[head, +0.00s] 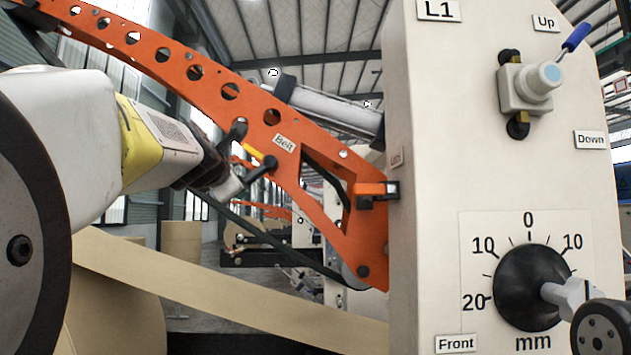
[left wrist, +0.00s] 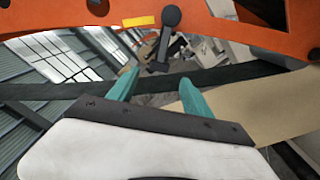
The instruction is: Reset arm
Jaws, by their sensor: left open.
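My left gripper (head: 207,168) reaches in from the left in the head view, on a white arm with a yellow band. It is close to the orange beam (head: 185,68) marked "Belt". In the left wrist view its teal fingers (left wrist: 159,77) are open and apart, with nothing held between them. A black lever (left wrist: 165,40) hangs from the beam just beyond the fingertips. The lever also shows in the head view (head: 262,168), beside a small yellow strip (head: 253,152). The head view does not clearly show the fingertips. My right gripper is not in view.
A white machine panel (head: 430,180) marked L1 fills the right, with a blue-tipped Up/Down switch (head: 540,78) and a black dial (head: 530,287). A brown paper web (head: 230,295) runs below the orange beam. A dark belt (left wrist: 230,75) crosses behind the fingers.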

